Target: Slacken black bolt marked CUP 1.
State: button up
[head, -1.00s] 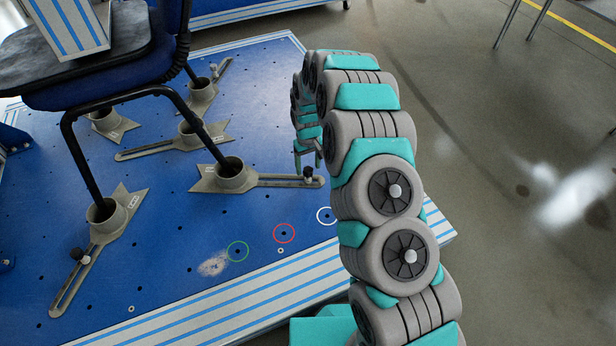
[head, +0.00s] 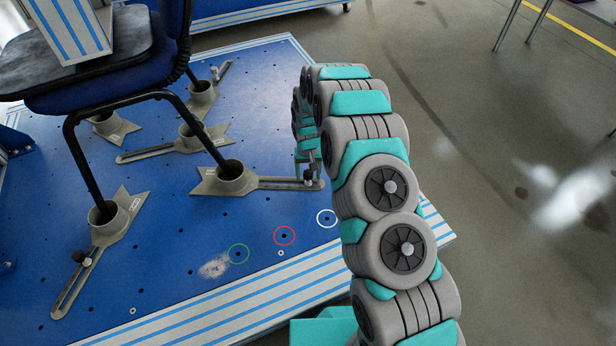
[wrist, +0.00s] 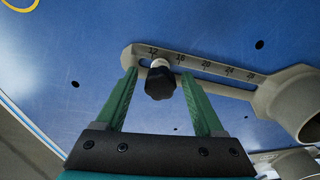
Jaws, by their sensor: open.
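In the wrist view a black bolt (wrist: 159,83) with a knobbed head sits in the slot of a grey cup bracket (wrist: 225,72), near the slot's left end by the printed number 12. My gripper (wrist: 165,78) is open, with one green finger on each side of the bolt and gaps between. In the head view the bolt (head: 308,175) shows at the right end of the bracket arm (head: 265,183), beside my gripper (head: 308,158), which is partly hidden by my arm. The bracket's cup (head: 232,177) holds a chair leg. I cannot read a CUP 1 label.
A blue chair (head: 110,75) stands with its legs in several grey cups on the blue plate (head: 180,240). Another black bolt (head: 82,257) is at the left bracket. Green, red and white rings (head: 284,236) mark holes near the front edge. Floor is open at right.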

jog(key=shift+m, duration=0.3)
jog(key=m+p, duration=0.1)
jog(key=m, duration=0.1)
jog(key=shift+r+m, duration=0.1)
jog(key=shift+m, duration=0.9)
grip_shut()
jog(key=n, duration=0.2)
jog(key=shift+f+n+b, duration=0.2)
jog(key=shift+n+b, duration=0.15)
jog(key=shift+n, duration=0.05)
jog(key=shift+r+n, duration=0.1)
jog(key=shift+n, duration=0.6)
jog(key=n+b, duration=0.1)
jog(key=n, duration=0.2)
jog(key=shift+n, duration=0.3)
